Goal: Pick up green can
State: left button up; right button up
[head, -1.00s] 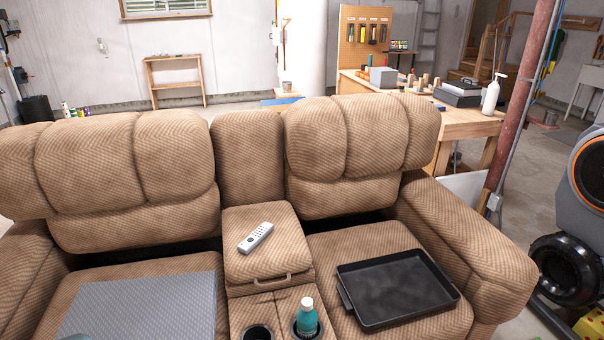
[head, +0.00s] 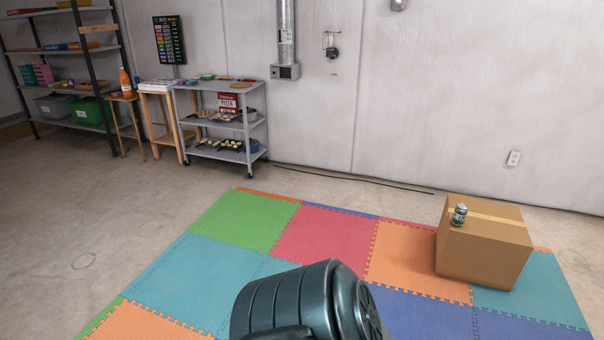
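A small green can (head: 459,214) with a pale label band stands upright on top of a cardboard box (head: 484,262), near the box's left edge, at the right of the head view. Neither of my grippers shows in the head view, so their state and distance from the can are hidden.
The box stands on a multicoloured foam mat (head: 325,235). A large dark teal ribbed object (head: 287,300) fills the bottom middle, close to me; I cannot tell what it is. A grey cart (head: 219,124) stands by the wall. Bare concrete floor lies at left.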

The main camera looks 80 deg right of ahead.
aim_at(461, 210)
jog(key=z, duration=3.85)
